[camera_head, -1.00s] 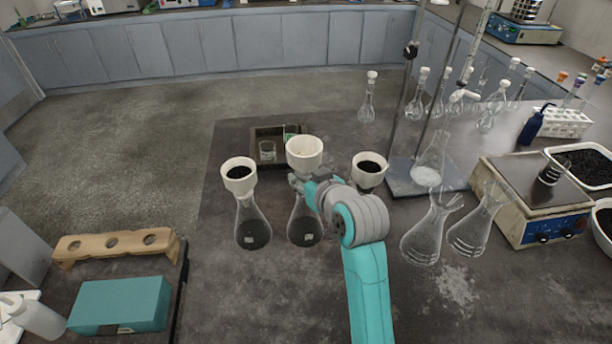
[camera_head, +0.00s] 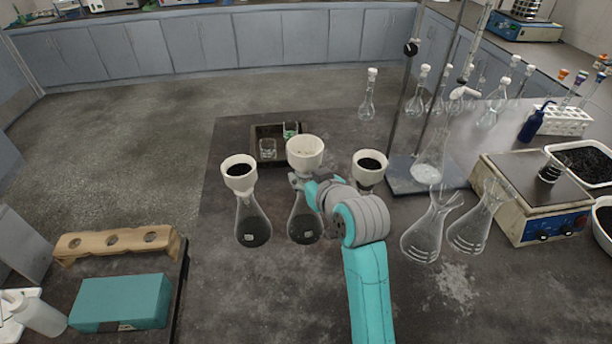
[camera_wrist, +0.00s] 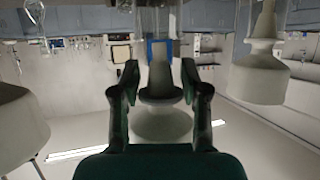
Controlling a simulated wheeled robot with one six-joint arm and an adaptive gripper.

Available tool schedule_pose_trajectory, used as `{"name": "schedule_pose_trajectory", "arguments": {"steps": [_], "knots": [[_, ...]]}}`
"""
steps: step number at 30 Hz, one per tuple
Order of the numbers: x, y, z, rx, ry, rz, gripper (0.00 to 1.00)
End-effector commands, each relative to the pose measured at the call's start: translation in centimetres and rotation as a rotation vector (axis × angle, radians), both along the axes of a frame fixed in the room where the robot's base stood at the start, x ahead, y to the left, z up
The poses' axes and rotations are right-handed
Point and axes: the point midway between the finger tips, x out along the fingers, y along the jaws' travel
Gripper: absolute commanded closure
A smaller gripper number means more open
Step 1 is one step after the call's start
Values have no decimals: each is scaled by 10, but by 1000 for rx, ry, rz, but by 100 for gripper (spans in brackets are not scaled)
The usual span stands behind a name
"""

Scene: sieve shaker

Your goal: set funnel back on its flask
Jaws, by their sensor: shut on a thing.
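The white middle funnel (camera_head: 305,152) is upright in my gripper (camera_head: 309,184), directly above the middle flask (camera_head: 304,227), a glass cone with dark contents. My gripper is shut on the lower part of this funnel, just under its wide cup. The wrist view, upside down, shows the funnel (camera_wrist: 161,122) between the fingers of my gripper (camera_wrist: 160,78). Its stem is in line with the clear glass of the flask neck. My gripper partly covers the joint, so I cannot tell whether the funnel rests on the flask.
A left funnel (camera_head: 239,180) with black contents sits on its flask (camera_head: 252,225). A right funnel (camera_head: 369,163) is close beside my arm, which hides what is under it. A small tray (camera_head: 258,133) stands behind, empty flasks (camera_head: 432,232) and a stand base (camera_head: 402,178) at right.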

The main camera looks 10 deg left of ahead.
Motion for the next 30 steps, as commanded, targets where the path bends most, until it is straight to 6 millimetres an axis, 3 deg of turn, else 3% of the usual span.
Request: {"name": "schedule_pose_trajectory", "arguments": {"steps": [30], "knots": [[0, 0, -15, 1, -1, 0, 95]]}}
